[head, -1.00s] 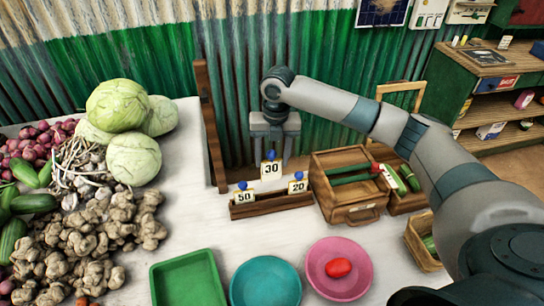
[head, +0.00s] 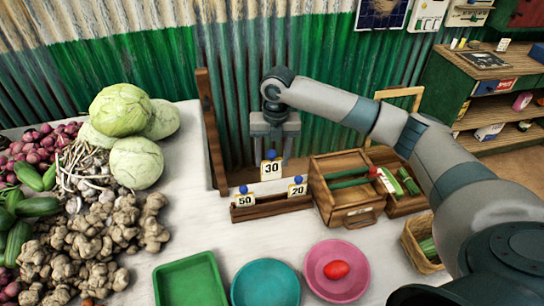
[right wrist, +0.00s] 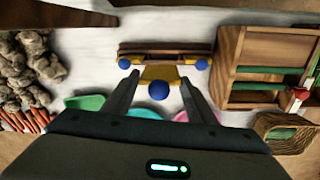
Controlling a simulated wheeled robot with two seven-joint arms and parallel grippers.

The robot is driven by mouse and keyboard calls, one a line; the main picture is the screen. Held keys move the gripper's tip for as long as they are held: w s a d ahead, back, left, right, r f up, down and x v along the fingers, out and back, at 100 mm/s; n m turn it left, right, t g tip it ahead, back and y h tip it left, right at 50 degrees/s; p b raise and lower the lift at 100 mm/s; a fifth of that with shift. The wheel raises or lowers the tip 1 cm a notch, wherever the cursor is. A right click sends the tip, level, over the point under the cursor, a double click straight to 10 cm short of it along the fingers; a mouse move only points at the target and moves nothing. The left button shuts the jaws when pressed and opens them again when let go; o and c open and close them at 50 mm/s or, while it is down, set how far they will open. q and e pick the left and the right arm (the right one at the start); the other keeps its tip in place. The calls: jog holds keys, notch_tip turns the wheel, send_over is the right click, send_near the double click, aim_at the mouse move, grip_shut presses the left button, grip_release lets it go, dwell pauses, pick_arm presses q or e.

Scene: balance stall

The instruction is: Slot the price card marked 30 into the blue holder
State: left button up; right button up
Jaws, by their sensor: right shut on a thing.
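The price card marked 30 (head: 271,170) is white with a yellow edge and a blue knob, upright behind the wooden card rack (head: 272,207). My right gripper (head: 272,150) is above it, pointing down and shut on it; the right wrist view shows its blue knob (right wrist: 158,90) between the fingers. Cards marked 50 (head: 244,201) and 20 (head: 297,190) stand in the rack, each with a blue knob. Whether the card's foot is clear of the rack I cannot tell. I cannot make out a blue holder. My left gripper is not in view.
A wooden crate (head: 354,215) stands close right of the rack. Green (head: 192,281), teal (head: 265,285) and pink (head: 322,287) trays or bowls lie in front. Vegetables fill the left. A wooden post (head: 211,130) and corrugated wall stand behind. Bare white table lies left of the rack.

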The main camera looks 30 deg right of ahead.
jog(key=shift+a, duration=0.1)
pick_arm(q)
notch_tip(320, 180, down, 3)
jog(key=b, duration=0.3)
pick_arm(e)
jog(key=s+a+r+m, duration=0.1)
jog(key=s+a+m, duration=0.2)
jog(key=m, duration=0.7)
jog(key=s+a+r+m, duration=0.2)
jog(key=s+a+m, duration=0.1)
jog(key=s+m, duration=0.5)
jog(key=s+a+r+m+h, duration=0.1)
jog(key=s+a+m, duration=0.2)
jog(key=m, duration=1)
jog(key=shift+s+a+r, duration=0.25)
jog(key=shift+s+r, duration=0.1)
jog(key=shift+s, duration=0.9)
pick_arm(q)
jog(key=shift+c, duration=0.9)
pick_arm(e)
jog(key=shift+d, duration=0.1)
